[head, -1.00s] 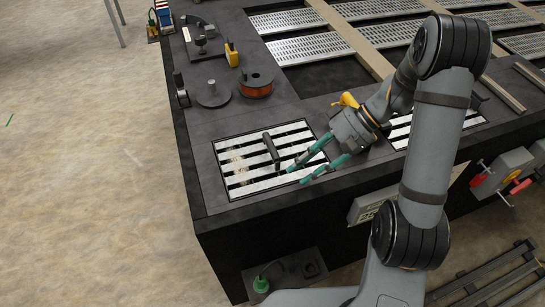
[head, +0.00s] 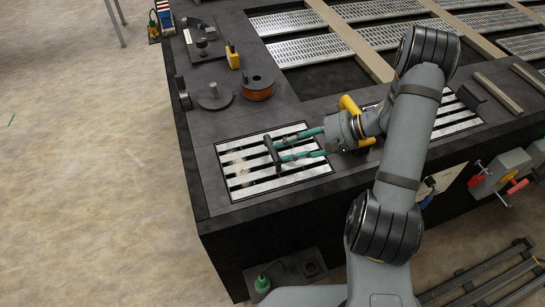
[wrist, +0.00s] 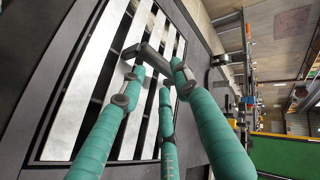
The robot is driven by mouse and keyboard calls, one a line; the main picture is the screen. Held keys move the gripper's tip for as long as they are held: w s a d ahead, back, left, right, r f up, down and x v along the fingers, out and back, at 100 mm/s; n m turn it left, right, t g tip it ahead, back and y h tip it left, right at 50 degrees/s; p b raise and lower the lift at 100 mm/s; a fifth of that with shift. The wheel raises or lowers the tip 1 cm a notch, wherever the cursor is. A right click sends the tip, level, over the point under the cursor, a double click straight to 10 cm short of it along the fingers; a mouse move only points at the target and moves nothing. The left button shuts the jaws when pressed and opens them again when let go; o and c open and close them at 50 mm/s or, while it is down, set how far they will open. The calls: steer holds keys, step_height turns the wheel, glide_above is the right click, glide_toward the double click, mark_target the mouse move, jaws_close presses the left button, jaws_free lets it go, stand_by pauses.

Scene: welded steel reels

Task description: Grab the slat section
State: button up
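The slat section (head: 241,181) is a framed panel of light metal slats with dark gaps, lying flat in the bench's front left corner. A dark bar handle (head: 271,151) stands up from its middle. My gripper (head: 283,150) has teal fingers and reaches in from the right, with its fingertips at the handle. In the wrist view the slats (wrist: 84,88) fill the left half. The handle (wrist: 152,58) runs between the spread fingertips (wrist: 150,80). The fingers look open around the handle; whether any fingertip touches it I cannot tell.
An orange spool (head: 257,88), a grey disc with a post (head: 214,97) and a yellow tool (head: 232,56) stand behind the slat section. A second slatted panel (head: 455,116) lies to the right, partly behind my arm. The bench's left edge is close by.

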mark_target(278, 149)
steer(key=shift+x, duration=1.6)
steer(key=shift+r, duration=0.1)
steer(key=shift+c, duration=1.4)
jaws_close()
steer(key=shift+r, duration=0.1)
